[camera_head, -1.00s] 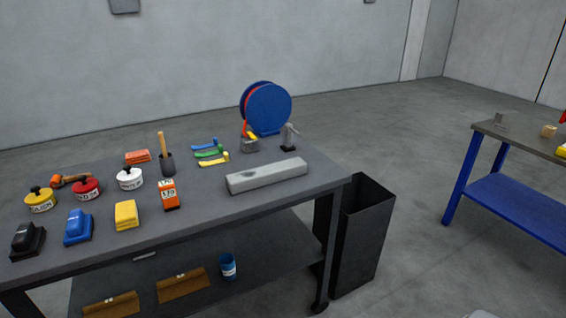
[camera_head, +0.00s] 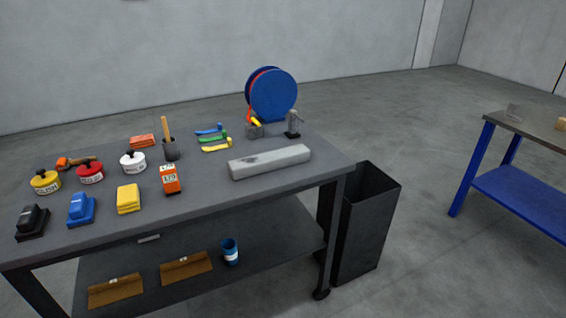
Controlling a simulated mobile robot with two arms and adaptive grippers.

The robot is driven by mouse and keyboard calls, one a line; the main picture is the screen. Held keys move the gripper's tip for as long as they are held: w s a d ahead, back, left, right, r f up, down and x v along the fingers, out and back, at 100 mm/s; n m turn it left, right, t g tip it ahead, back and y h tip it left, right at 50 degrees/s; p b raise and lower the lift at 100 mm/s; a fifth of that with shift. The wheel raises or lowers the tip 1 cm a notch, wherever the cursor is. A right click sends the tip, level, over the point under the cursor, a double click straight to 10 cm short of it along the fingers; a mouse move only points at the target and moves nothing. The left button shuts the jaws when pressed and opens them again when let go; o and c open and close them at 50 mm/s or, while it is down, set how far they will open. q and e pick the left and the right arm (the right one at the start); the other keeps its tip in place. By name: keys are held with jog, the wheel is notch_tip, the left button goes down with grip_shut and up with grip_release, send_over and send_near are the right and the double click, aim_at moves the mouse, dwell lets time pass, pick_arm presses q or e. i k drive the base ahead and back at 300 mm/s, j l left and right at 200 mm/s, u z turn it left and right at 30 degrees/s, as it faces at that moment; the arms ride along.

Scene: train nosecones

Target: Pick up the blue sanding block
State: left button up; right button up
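The blue sanding block (camera_head: 81,210) sits on the grey workbench (camera_head: 230,197) near its front left edge. It stands between a black block (camera_head: 32,222) on its left and a yellow block or folded cloth (camera_head: 128,199) on its right. Its top looks like a raised grip on a flatter base. Neither of my grippers is in view.
Behind the block stand yellow (camera_head: 46,182), red (camera_head: 90,173) and white (camera_head: 133,162) lidded pots. An orange box (camera_head: 170,179) and a long grey bar (camera_head: 270,161) lie to the right. A dark bin (camera_head: 366,225) stands at the bench's right end. A blue-legged table (camera_head: 520,200) is farther right.

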aim_at(83, 210)
jog(key=u, duration=1.25)
jog(key=l, duration=0.1)
jog(key=i+z, duration=0.05)
